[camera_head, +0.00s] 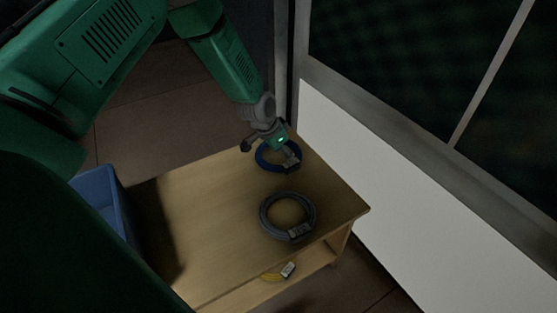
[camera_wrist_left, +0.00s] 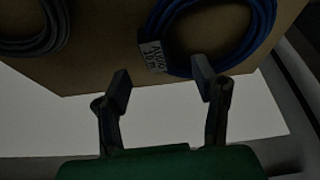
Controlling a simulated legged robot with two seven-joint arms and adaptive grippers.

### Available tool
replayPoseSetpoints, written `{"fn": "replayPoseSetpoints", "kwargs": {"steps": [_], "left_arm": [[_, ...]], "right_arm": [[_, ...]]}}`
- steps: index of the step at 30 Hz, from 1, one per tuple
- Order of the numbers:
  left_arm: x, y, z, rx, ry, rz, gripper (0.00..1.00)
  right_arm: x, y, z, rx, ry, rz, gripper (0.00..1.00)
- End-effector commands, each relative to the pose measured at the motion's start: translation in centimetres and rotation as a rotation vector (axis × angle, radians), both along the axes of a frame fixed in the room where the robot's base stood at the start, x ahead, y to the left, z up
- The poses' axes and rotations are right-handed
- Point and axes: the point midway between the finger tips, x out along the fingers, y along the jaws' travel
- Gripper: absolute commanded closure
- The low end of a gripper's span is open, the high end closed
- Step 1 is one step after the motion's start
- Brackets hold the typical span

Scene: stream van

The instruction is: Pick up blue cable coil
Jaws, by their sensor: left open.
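The blue cable coil (camera_head: 264,164) lies on the wooden table near its far corner, partly hidden by my left gripper. It also shows at the top of the left wrist view (camera_wrist_left: 242,50), with a white label (camera_wrist_left: 152,57) on its edge. My left gripper (camera_head: 270,148) is above the coil in the head view. In the left wrist view its two fingers (camera_wrist_left: 160,88) are apart with nothing between them, and the right fingertip overlaps the coil's near edge. I cannot tell whether it touches. My right gripper is not in view.
A grey cable coil (camera_head: 266,222) lies on the wooden table (camera_head: 200,215), nearer than the blue one. A blue bin (camera_head: 118,206) stands left of the table. A white wall panel (camera_head: 400,195) rises at the right.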

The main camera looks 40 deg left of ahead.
Motion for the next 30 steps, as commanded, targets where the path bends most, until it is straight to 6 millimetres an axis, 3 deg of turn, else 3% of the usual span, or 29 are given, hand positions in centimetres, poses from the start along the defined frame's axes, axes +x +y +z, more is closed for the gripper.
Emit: {"fn": "replayPoseSetpoints", "kwargs": {"steps": [6,15,24,28,29,30], "left_arm": [[0.6,-0.4,-1.5,0.002,-0.001,-0.001,0.47],[2.1,-0.9,-5.5,0.000,0.000,0.000,0.47],[2.3,-1.0,-5.6,0.000,-0.001,0.000,0.47],[2.3,-1.1,-5.6,0.001,-0.001,-0.001,0.92],[2.3,-1.1,-5.6,0.001,-0.001,-0.001,1.00],[2.3,-1.1,-5.6,0.001,-0.001,-0.001,1.00]], "right_arm": [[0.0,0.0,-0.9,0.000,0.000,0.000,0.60],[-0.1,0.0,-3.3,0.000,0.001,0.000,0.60],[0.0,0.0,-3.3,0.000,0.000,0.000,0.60],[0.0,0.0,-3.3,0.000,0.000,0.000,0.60],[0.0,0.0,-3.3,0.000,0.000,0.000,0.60],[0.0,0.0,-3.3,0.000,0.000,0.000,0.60]]}}
